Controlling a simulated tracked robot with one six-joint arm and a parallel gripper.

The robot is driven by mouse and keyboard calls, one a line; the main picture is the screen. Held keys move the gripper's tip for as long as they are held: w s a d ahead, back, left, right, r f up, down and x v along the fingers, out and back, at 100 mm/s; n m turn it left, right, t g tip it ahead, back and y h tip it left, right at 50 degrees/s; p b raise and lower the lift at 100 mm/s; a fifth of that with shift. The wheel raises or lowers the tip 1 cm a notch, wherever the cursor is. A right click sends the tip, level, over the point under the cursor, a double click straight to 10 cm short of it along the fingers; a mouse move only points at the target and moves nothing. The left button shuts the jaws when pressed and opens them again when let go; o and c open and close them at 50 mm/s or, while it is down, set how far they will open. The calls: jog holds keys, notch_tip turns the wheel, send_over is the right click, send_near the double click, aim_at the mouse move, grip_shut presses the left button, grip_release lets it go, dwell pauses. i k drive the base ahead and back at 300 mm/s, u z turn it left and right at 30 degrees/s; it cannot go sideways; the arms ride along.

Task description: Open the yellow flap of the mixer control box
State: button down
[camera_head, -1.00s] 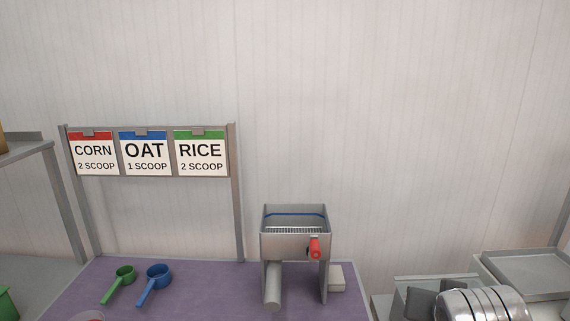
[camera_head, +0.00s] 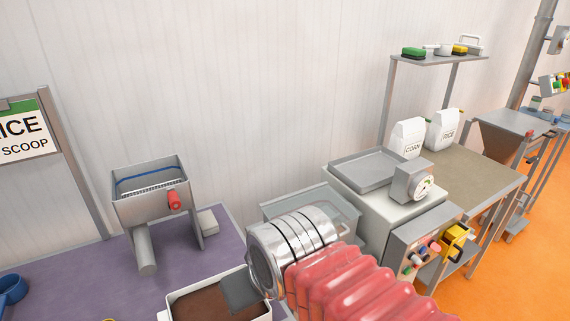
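A grey control box (camera_head: 425,246) with several coloured knobs or buttons is on the front of the scale bench at the right. A yellow part (camera_head: 455,238), which looks like the flap, sits at its right end. Its details are too small to tell whether it is open or closed. My gripper (camera_head: 240,292) shows as dark grey pads at the bottom centre, well left of the box and apart from it. Whether its fingers are apart cannot be seen. My arm with red bellows lies between the gripper and the lower right.
A white tray (camera_head: 178,304) of brown material lies near my gripper. A scale (camera_head: 410,183) and white CORN (camera_head: 407,140) and RICE (camera_head: 442,130) bags stand at the right. A steel hopper (camera_head: 150,190) is at the left.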

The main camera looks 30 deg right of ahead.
aim_at(458, 234)
jog(key=u, duration=0.05)
jog(key=k, duration=0.5)
jog(key=z, duration=1.9)
jog(key=i, duration=0.1)
jog(key=z, duration=0.2)
